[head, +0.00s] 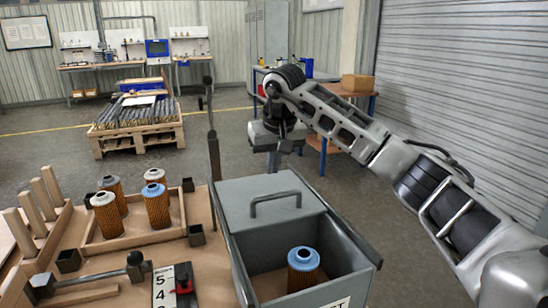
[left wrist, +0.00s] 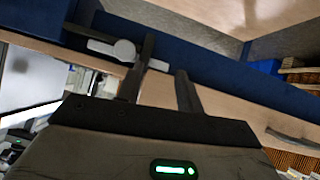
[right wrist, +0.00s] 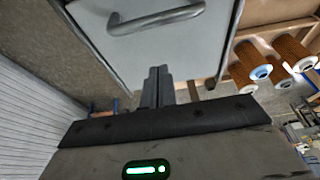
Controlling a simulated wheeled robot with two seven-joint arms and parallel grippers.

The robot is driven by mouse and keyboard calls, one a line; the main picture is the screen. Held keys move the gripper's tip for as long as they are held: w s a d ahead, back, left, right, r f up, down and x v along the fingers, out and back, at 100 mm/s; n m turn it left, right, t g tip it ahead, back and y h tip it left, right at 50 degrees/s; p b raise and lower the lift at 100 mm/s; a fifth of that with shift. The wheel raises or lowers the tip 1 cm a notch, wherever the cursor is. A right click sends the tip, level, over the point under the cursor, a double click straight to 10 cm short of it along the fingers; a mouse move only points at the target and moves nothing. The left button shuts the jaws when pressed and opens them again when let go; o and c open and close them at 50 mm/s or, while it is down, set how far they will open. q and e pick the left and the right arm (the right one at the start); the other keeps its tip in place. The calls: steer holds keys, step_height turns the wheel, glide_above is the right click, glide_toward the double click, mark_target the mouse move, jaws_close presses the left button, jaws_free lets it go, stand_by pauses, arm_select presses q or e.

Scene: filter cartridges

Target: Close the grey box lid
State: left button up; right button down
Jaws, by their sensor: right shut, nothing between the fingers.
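The grey box (head: 358,258) stands at the right of the workbench in the head view. Its flat grey lid (head: 240,208) with a bar handle (head: 275,197) covers the far part, while the near part is open. A blue-topped filter cartridge (head: 303,270) stands inside the opening. My right gripper (head: 273,165) is shut and empty at the lid's far edge; contact cannot be told. In the right wrist view its closed fingertips (right wrist: 158,72) point at the edge of the lid (right wrist: 170,45). My left gripper (left wrist: 162,70) is open and empty in the left wrist view, away from the box.
Left of the box, a wooden tray (head: 140,240) holds several cartridges. A dark upright post (head: 213,150) rises close to the box's far left corner.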

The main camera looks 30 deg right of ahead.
mark_target(276, 208)
steer(key=x, duration=0.5)
steer(key=shift+f, duration=0.4)
steer(key=s, duration=0.2)
steer(key=s+r, duration=0.1)
steer(key=shift+a+r+p, duration=0.1)
steer(key=shift+a+p, duration=0.2)
steer(key=shift+a, duration=0.05)
steer(key=shift+s, duration=0.35)
steer(key=shift+a, duration=0.1)
